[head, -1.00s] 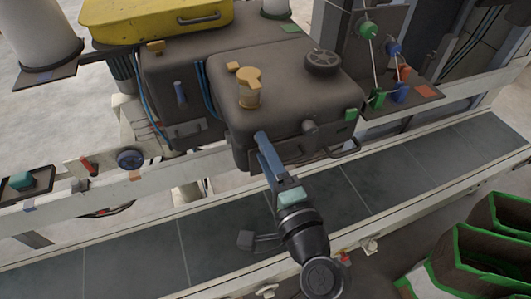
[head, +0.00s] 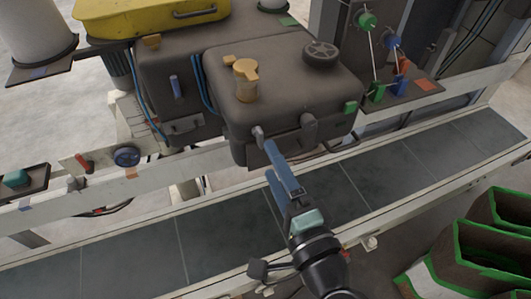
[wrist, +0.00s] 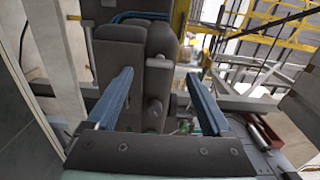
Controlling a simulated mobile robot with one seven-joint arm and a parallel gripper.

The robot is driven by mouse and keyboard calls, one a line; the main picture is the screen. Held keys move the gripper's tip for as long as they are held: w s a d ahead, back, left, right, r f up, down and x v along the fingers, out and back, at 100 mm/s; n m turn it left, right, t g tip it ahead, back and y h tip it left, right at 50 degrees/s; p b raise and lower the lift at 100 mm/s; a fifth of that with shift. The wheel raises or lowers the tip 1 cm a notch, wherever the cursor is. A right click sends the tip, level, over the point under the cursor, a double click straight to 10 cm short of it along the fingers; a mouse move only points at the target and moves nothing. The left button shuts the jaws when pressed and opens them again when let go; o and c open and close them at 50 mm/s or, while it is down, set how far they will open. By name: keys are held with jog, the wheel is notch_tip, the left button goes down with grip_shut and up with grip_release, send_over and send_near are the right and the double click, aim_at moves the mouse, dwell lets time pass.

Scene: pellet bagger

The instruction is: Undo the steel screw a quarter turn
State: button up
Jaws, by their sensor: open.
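What looks like the steel screw (head: 258,137) is a small pale-grey stub on the front face of the dark grey housing (head: 228,125). In the wrist view a pale-grey stub, probably the same screw (wrist: 153,112), shows between the two finger lines. My gripper (head: 268,158) has blue fingers and is open and empty. In the head view its tips are just below and in front of the stub. In the wrist view the gripper (wrist: 160,74) has its fingers wide apart, with nothing between the pads that I can see held. Whether a finger touches the housing is unclear.
A darker knob (head: 309,125) sticks out right of the stub. An orange-yellow cap (head: 246,80) and a black handwheel (head: 320,53) top the housing. A loop handle (head: 343,145) is at its lower right. The conveyor (head: 405,170) below is bare. Green-edged bins (head: 470,245) stand right.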

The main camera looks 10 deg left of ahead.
jog(key=b+v, duration=0.1)
jog(key=v, duration=0.7)
jog(key=shift+b, duration=0.35)
